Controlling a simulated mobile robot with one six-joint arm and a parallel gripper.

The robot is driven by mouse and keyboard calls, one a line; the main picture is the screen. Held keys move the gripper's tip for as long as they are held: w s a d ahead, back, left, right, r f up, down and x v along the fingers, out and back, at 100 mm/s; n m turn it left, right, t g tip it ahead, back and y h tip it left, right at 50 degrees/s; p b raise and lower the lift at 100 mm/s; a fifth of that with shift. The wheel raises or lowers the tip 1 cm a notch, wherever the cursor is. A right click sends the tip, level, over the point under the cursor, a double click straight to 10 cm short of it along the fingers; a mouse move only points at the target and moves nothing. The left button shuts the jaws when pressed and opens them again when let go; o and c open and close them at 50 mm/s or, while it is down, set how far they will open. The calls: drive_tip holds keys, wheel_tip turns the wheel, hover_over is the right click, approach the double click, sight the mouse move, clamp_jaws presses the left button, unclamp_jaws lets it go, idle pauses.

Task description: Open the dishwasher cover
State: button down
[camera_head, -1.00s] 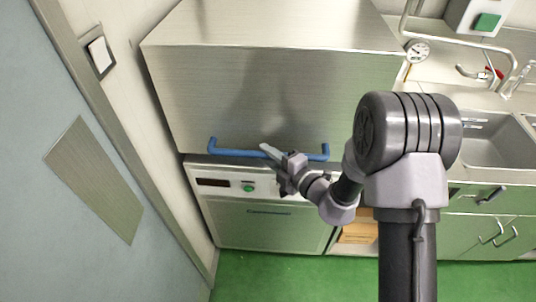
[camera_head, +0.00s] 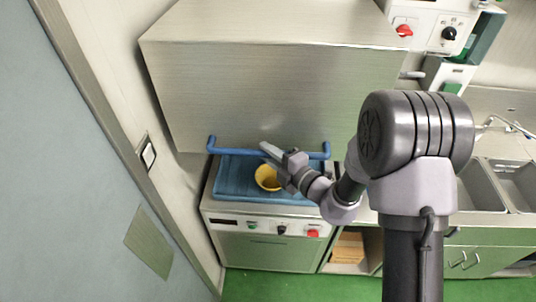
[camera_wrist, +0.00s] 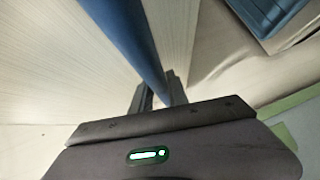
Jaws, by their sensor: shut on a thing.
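The dishwasher cover (camera_head: 270,95) is a large brushed-metal hood in the head view, raised clear of the machine's base. Its blue handle (camera_head: 228,149) runs along the lower front edge. My gripper (camera_head: 271,153) is at the middle of this bar. In the wrist view the blue handle (camera_wrist: 135,40) runs down between the two fingers of my gripper (camera_wrist: 160,88), which are shut on it. Below the cover, a blue rack (camera_head: 232,178) and a yellow bowl (camera_head: 266,178) show; my gripper partly hides the bowl.
The dishwasher's front panel (camera_head: 262,226) has knobs and a red button. A wall and door frame stand close on the left. Sinks (camera_head: 484,185) and a counter are on the right. Above them hangs a white control box (camera_head: 432,30). Green floor lies below.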

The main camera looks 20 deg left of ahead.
drive_tip(key=shift+r, duration=0.75)
drive_tip(key=shift+f, duration=0.15)
drive_tip(key=c, duration=1.3)
unclamp_jaws()
drive_tip(key=shift+d, duration=0.1)
drive_tip(key=b+v, duration=0.1)
drive_tip(key=v, duration=1.6)
drive_tip(key=shift+b, duration=0.35)
drive_tip(key=shift+s+d, duration=0.1)
drive_tip(key=shift+d, duration=0.05)
